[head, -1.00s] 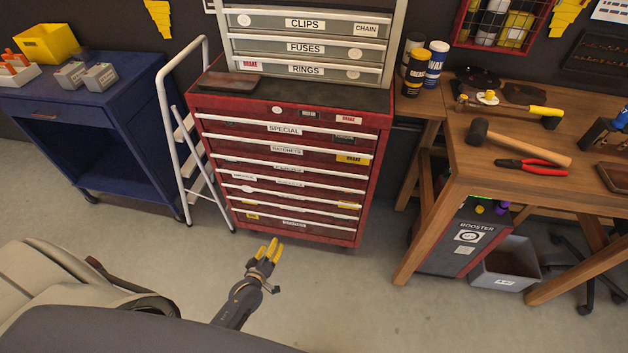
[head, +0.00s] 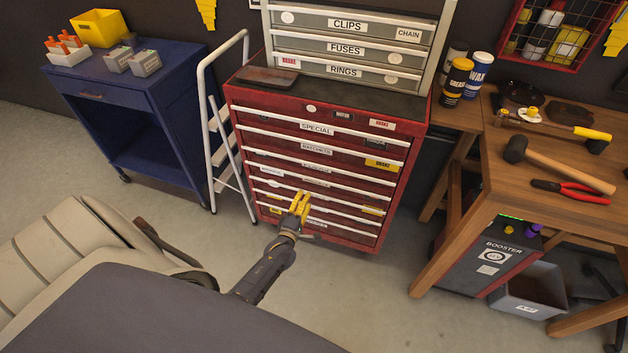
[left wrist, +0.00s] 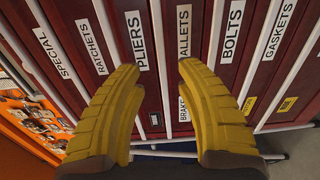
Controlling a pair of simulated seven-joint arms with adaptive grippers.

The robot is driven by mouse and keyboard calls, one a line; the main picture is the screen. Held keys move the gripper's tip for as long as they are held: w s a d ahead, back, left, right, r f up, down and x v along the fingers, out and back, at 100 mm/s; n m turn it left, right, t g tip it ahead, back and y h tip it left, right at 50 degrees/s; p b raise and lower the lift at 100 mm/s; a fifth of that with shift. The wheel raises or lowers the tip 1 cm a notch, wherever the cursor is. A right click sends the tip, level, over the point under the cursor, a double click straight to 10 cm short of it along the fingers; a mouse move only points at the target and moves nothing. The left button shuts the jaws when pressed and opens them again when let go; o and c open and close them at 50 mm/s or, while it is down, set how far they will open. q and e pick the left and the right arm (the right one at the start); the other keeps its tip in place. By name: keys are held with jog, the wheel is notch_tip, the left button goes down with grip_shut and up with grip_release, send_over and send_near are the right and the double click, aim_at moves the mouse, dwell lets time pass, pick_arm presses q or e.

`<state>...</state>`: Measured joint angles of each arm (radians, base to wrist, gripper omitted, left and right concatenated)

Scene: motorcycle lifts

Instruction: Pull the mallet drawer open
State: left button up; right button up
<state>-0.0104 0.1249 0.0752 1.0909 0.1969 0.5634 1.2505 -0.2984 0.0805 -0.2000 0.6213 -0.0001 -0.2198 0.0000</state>
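The red tool cabinet (head: 240,95) has a stack of labelled drawers with white pull strips, all shut. In the left wrist view the mallet drawer's label (left wrist: 184,35) reads sideways, its first letter cut by the strip beside it. That white pull strip (left wrist: 161,65), between the PLIERS and mallet labels, runs between my fingertips. My left gripper (head: 300,200) is open and empty, yellow fingers pointing at the lower drawers; it also shows in the left wrist view (left wrist: 159,70). I cannot tell whether the fingers touch the strip. My right gripper is not in view.
PLIERS (left wrist: 137,40) and BOLTS (left wrist: 232,30) drawers flank the mallet drawer. A white stepladder (head: 207,120) leans left of the cabinet, beside a blue cart (head: 150,85). A wooden workbench (head: 490,150) stands at the right. Floor before the cabinet is clear.

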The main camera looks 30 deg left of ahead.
aim_at(314, 180)
pick_arm(q)
jog(key=x, duration=1.1)
dwell(0.3)
grip_shut()
